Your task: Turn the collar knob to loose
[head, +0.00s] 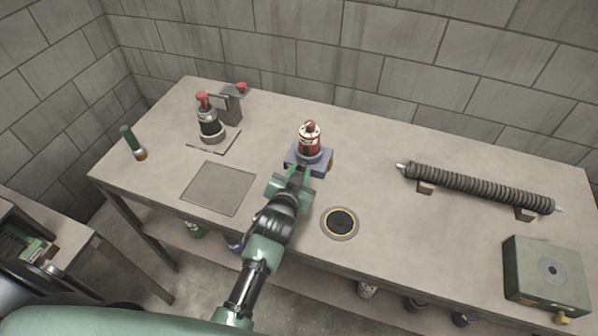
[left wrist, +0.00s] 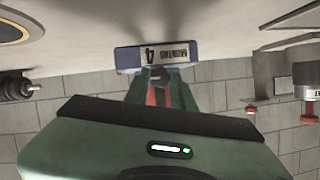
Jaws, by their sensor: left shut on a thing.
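A red cylinder (head: 309,138) with a pale label and a red top stands upright on a blue base (head: 294,158). The base shows its numbered front plate in the left wrist view (left wrist: 128,58), where the scene is upside down. My left gripper (head: 300,174) reaches in from the front and is shut at the front of this unit. Its green fingers also show in the left wrist view (left wrist: 160,85), with red between them. The part held, apparently the collar knob, is mostly hidden by the fingers, so its setting cannot be read. My right gripper is not in view.
A ringed dark disc (head: 340,222) lies right of my left arm, and a flat grey plate (head: 218,187) lies to its left. A red-topped device (head: 210,122) stands back left. A ribbed tube (head: 480,187) and a green box (head: 545,272) are at right.

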